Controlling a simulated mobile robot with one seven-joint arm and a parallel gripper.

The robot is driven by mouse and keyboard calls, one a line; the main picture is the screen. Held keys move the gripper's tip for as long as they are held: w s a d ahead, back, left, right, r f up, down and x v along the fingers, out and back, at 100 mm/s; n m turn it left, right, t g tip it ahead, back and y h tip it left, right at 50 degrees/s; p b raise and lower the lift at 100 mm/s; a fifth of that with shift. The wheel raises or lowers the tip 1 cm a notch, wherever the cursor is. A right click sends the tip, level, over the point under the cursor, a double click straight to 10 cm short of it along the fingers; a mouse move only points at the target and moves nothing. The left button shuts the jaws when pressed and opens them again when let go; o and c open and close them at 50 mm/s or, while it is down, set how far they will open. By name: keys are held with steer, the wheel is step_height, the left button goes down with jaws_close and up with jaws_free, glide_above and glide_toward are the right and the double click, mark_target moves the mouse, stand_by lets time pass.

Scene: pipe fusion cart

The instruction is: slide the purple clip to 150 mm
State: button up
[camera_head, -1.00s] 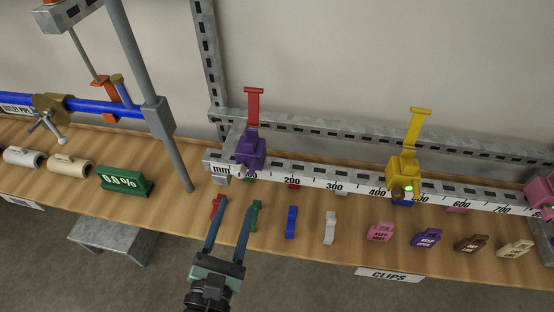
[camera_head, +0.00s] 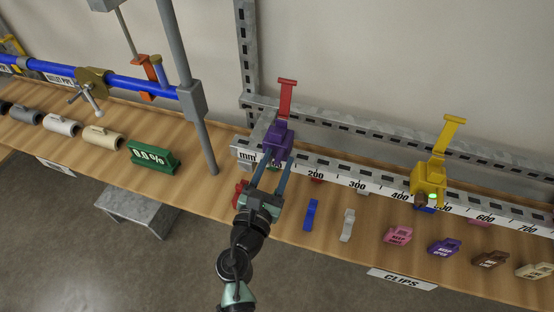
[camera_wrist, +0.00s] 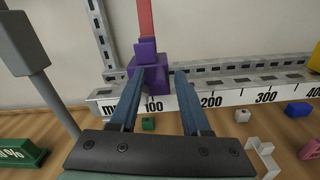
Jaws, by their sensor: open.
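The purple clip (camera_head: 278,140) sits upright on the marked rail (camera_head: 330,180), left of the 200 mark, with a red arm (camera_head: 286,98) rising from it. In the wrist view the purple clip (camera_wrist: 147,75) stands at about the 100 mark. My gripper (camera_head: 275,162) is open, its two blue fingers reaching up to the clip's front. In the wrist view my gripper (camera_wrist: 160,76) has its left fingertip overlapping the clip's body and its right fingertip just right of it. I cannot tell whether they touch. The 150 mark is hidden behind the right finger.
A yellow clip (camera_head: 428,180) stands farther right on the rail, between 400 and 500. Loose clips, including a blue one (camera_head: 311,214), lie on the bench in front. A grey post (camera_head: 203,130) and a green 0.0% block (camera_head: 152,157) stand to the left.

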steer(key=shift+w, duration=0.2)
jaws_close()
steer(key=shift+d, duration=0.1)
stand_by(1.3)
